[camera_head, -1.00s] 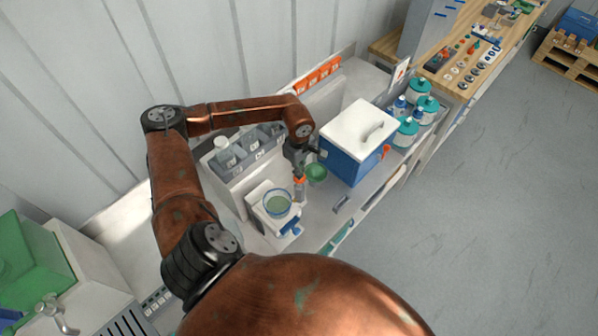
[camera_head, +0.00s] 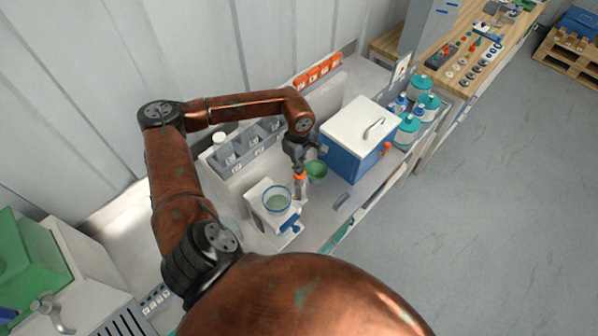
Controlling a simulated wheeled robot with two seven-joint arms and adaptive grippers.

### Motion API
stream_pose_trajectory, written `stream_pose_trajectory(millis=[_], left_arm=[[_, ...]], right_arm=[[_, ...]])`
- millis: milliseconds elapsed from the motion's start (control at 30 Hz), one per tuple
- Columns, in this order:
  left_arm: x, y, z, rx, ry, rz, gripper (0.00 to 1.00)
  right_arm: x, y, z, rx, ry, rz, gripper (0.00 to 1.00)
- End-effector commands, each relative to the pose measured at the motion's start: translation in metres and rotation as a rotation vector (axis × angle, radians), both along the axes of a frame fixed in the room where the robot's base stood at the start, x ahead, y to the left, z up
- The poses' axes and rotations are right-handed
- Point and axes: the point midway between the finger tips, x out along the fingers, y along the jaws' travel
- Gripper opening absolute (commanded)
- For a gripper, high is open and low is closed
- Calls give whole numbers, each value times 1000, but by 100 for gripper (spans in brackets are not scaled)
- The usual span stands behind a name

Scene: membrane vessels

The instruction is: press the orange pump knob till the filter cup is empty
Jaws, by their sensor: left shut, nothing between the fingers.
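The orange pump knob (camera_head: 300,177) sits on a small pump at the right of the white filter stand (camera_head: 262,190). My left gripper (camera_head: 300,169) is shut and empty, pointing down directly over the knob. Its fingertips seem to touch the knob's top, but the contact is too small to be sure. The clear filter cup (camera_head: 277,198) with a blue rim stands on the stand, left of the gripper. Green liquid (camera_head: 278,204) shows low inside it. My right gripper is not in view.
A blue box with a white lid (camera_head: 352,158) is further right, with teal-capped bottles (camera_head: 407,130) beyond. A grey compartment rack (camera_head: 242,148) stands behind. Bare bench lies in front of the bowl.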

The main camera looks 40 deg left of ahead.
Motion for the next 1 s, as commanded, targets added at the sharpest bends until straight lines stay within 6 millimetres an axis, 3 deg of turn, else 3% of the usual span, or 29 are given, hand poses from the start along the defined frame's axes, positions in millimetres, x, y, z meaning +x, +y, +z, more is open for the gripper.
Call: stream_pose_trajectory(millis=[200,433,633,1000], left_arm=[[2,1,49,2,-6,1,0],[2,0,85,2,-4,0,0],[1,0,96,0,-2,0,0],[1,0,96,0,-3,0,0]], right_arm=[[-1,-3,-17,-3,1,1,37],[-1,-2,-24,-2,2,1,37],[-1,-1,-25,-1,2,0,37],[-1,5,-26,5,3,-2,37]])
